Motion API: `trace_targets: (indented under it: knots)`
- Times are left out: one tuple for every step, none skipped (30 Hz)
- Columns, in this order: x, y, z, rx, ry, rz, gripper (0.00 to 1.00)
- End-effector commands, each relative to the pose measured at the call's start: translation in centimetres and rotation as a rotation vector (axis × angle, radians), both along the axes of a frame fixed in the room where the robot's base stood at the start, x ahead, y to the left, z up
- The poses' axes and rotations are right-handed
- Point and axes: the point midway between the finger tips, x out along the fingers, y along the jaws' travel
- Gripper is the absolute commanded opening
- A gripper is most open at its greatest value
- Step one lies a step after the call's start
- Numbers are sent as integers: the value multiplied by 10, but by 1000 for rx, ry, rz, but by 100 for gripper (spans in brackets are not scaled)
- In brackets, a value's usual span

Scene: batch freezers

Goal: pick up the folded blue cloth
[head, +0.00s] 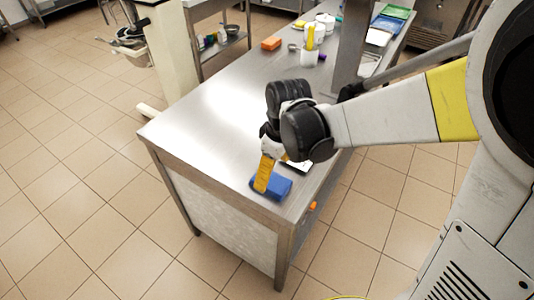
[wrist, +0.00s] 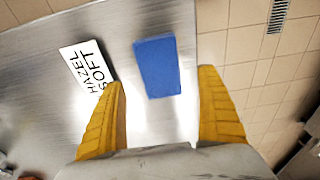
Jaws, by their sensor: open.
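The folded blue cloth (head: 279,187) lies flat on the steel table (head: 200,107) near its front right corner. In the wrist view the cloth (wrist: 157,66) is a blue rectangle beyond the fingertips, between the lines of the two yellow fingers. My gripper (wrist: 160,88) is open and empty, with a wide gap between the fingers. In the head view my gripper (head: 263,180) is above the cloth and partly hides it. I cannot tell the exact height above the table.
The table edge is just right of the cloth. An orange block (head: 271,44) and white containers (head: 309,57) stand farther back.

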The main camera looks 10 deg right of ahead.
Motion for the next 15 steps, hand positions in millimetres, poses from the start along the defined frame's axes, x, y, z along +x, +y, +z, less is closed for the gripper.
trace_targets:
  knots:
    - [0,0,-3,0,0,0,86]
    - [0,0,-5,0,0,0,86]
    - [0,1,-8,0,0,0,86]
    - [0,1,-11,0,0,0,86]
    - [0,1,-15,0,0,0,86]
    - [1,2,-22,0,0,0,86]
    - [1,3,-27,0,0,0,86]
    - [1,3,-32,0,0,0,86]
    - [1,4,-40,0,0,0,86]
    - [2,4,-44,0,0,-1,86]
    - [2,5,-48,0,0,-1,86]
    - [2,5,-52,0,0,-1,86]
    - [2,5,-54,0,0,-1,86]
    - [2,5,-54,0,0,-1,86]
    - [2,5,-54,0,0,-1,86]
